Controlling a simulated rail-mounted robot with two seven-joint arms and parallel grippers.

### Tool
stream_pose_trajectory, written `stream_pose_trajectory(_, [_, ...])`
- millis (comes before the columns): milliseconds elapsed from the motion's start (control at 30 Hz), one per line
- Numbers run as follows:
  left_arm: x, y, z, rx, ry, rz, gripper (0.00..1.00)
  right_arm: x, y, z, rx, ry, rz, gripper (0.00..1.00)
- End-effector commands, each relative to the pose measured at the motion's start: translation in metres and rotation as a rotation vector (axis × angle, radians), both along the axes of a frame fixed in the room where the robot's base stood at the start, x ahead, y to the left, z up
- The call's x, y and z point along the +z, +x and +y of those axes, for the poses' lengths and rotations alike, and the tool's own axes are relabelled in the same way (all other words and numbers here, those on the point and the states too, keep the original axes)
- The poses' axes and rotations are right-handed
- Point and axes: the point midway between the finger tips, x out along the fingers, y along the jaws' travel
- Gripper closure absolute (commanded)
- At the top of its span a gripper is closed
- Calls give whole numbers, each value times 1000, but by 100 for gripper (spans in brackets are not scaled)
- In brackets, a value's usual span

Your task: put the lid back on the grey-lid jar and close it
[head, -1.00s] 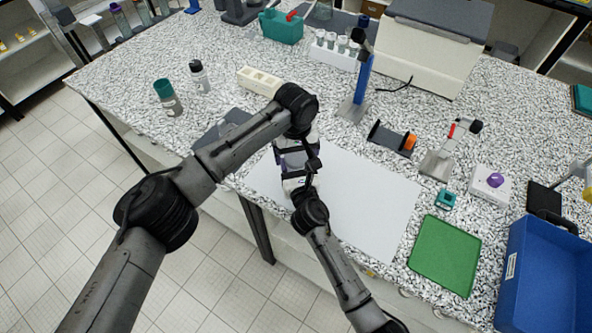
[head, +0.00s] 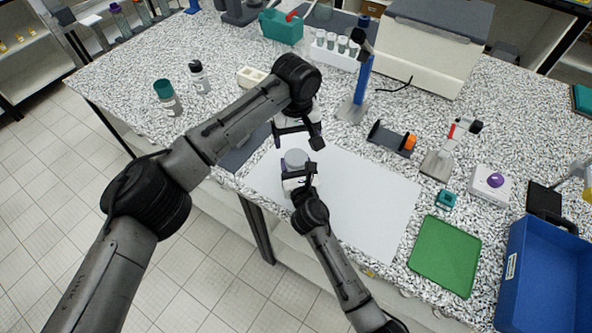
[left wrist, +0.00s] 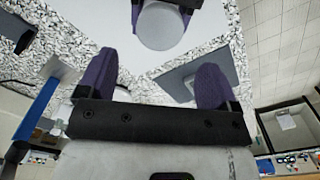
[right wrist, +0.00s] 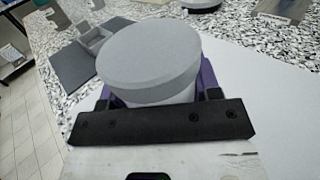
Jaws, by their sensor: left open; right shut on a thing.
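The jar stands upright with its wide grey lid (right wrist: 148,55) on top, level and seated against the pale jar body (right wrist: 165,99) as far as the right wrist view shows. The lid also shows in the head view (head: 295,157). My right gripper (head: 299,181) is shut on the jar body from the front, over the white mat. My left gripper (head: 299,133) is open and empty, behind and above the jar, apart from the lid. In the left wrist view the jar (left wrist: 161,25) lies beyond its spread purple fingers. Whether the lid is fully tight cannot be seen.
The white mat (head: 372,200) is clear to the right. A dark grey flat piece (head: 238,155) lies left of the jar. A blue-post stand (head: 361,85) and an orange-ended holder (head: 391,138) stand behind right. A green tray (head: 445,255) lies front right.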

Motion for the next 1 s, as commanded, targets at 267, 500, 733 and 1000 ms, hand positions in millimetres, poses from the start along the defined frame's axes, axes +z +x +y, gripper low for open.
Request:
stream_pose_trajectory(267, [-7,0,0,1,1,1,15,0,0,0,0,0,0,100])
stream_pose_trajectory(500, [-37,0,1,2,2,3,15,0,0,0,0,0,0,100])
stream_pose_trajectory(733, [-64,0,0,2,1,2,15,0,0,0,0,0,0,100])
stream_pose_trajectory(1000, [-80,0,0,0,0,1,15,0,0,0,0,0,0,100])
